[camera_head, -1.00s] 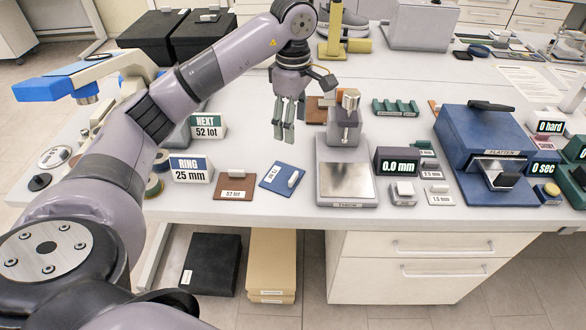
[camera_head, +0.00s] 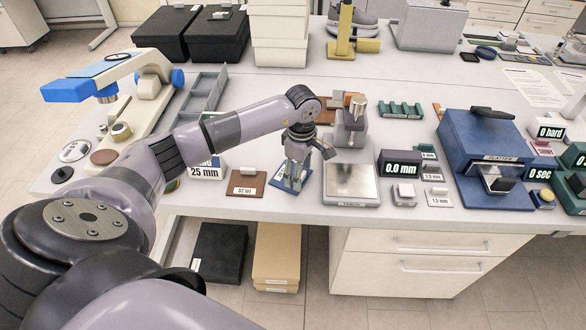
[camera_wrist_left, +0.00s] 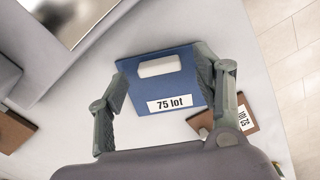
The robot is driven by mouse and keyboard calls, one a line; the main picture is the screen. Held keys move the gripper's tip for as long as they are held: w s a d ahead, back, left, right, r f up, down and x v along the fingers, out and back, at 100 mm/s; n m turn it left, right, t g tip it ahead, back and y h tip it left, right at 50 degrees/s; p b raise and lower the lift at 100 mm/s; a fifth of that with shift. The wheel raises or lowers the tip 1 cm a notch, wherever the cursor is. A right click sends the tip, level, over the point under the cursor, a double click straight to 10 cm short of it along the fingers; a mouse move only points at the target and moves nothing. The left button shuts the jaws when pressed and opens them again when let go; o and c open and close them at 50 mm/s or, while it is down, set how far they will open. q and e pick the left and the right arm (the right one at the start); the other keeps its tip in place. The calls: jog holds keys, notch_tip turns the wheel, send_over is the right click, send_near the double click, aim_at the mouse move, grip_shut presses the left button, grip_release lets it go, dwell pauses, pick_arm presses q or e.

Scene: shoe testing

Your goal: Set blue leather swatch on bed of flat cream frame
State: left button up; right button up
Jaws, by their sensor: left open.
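The blue leather swatch (camera_head: 281,184) lies on the table, partly hidden behind my left gripper's fingers. In the left wrist view the swatch (camera_wrist_left: 180,83) shows a "75 lot" label and a white grip block (camera_wrist_left: 159,66). My left gripper (camera_head: 291,178) is open above the swatch. In the wrist view its fingers stand on either side of the grip block, with a gap to it. A pale flat frame (camera_head: 351,203) with a bare metal bed and an upright gauge head stands just right of the swatch. My right gripper is not in view.
A brown swatch (camera_head: 246,183) lies left of the blue one. The dark 0.0 mm display (camera_head: 399,164) and a blue platen press (camera_head: 485,150) stand to the right. The grey tray (camera_head: 204,92) and a blue-and-white device (camera_head: 110,79) are at the left.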

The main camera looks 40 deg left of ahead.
pick_arm(q)
jog(key=shift+f, duration=0.45)
jog(key=c, duration=1)
jog(key=shift+r, duration=0.1)
